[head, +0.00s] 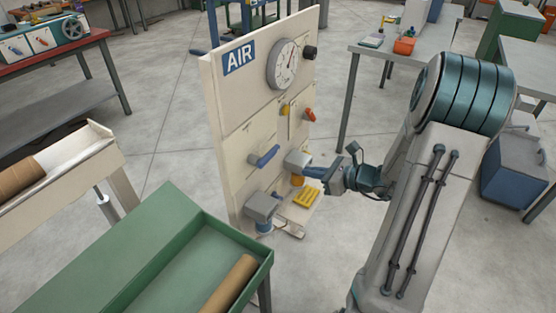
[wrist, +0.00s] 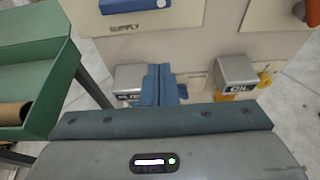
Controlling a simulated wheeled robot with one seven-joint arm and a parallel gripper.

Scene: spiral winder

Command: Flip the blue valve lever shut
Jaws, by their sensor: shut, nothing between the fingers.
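The blue valve lever (head: 264,156) sits on the front of the cream AIR panel (head: 225,110), left of its middle. In the head view it slants up to the right. In the wrist view the lever (wrist: 137,5) lies roughly level at the top edge, partly cut off, above the word SUPPLY. My gripper (head: 314,172) is shut and empty, in front of the panel, to the right of the lever in the head view. In the wrist view its blue fingers (wrist: 159,84) are together below the lever, apart from it in the picture.
Grey boxes, the filter (wrist: 128,79) and OIL (wrist: 236,76), flank my fingers in the wrist view. A green tray (head: 150,255) with a brown tube (head: 230,284) stands front left.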

